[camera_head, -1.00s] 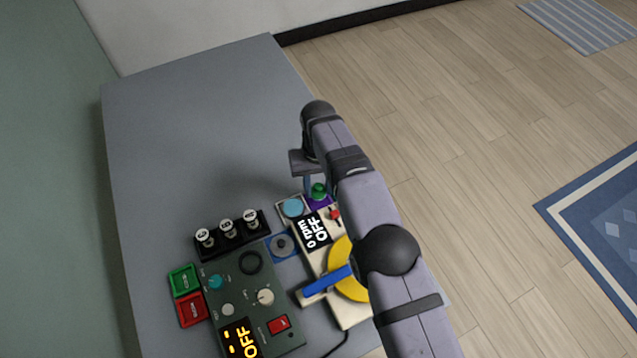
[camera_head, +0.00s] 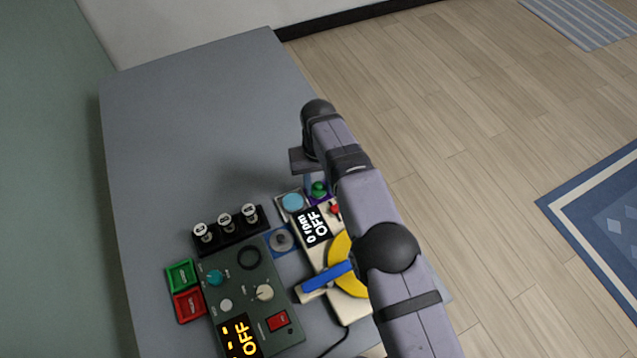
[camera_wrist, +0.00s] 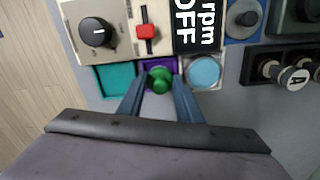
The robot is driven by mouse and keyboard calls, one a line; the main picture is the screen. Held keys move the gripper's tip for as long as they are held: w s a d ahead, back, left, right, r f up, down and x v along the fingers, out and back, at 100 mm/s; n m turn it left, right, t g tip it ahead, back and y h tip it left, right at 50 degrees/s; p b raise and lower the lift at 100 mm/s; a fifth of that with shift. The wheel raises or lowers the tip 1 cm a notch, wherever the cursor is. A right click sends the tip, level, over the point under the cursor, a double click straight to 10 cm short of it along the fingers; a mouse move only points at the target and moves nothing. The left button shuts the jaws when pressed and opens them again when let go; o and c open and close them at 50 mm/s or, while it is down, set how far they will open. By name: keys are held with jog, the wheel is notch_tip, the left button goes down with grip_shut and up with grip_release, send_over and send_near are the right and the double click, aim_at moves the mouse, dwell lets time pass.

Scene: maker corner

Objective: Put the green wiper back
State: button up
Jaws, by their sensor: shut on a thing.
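The green wiper (camera_wrist: 160,75), a small rounded green piece with a knob, is between the fingertips of my gripper (camera_wrist: 160,92), which is shut on it. In the wrist view it sits within the outline of a purple square holder (camera_wrist: 144,67); I cannot tell whether it touches the bottom. The green wiper also shows in the head view (camera_head: 319,187), beside my arm. A teal square holder (camera_wrist: 115,78) left of the purple one looks empty. A light blue round piece (camera_wrist: 203,71) sits in a pale square holder on the right.
A beige device with an OFF display (camera_head: 312,228) and a yellow disc (camera_head: 346,272) lies close beside the holders. A dark green control box (camera_head: 248,290) and a black rack (camera_head: 230,232) with several knobs stand further left. The far part of the grey table (camera_head: 190,120) is clear.

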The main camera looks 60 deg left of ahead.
jog(key=shift+f+b, duration=0.55)
jog(key=o, duration=1)
jog(key=shift+r, duration=0.2)
jog(key=shift+r+p, duration=2.15)
jog(key=shift+r, duration=1.25)
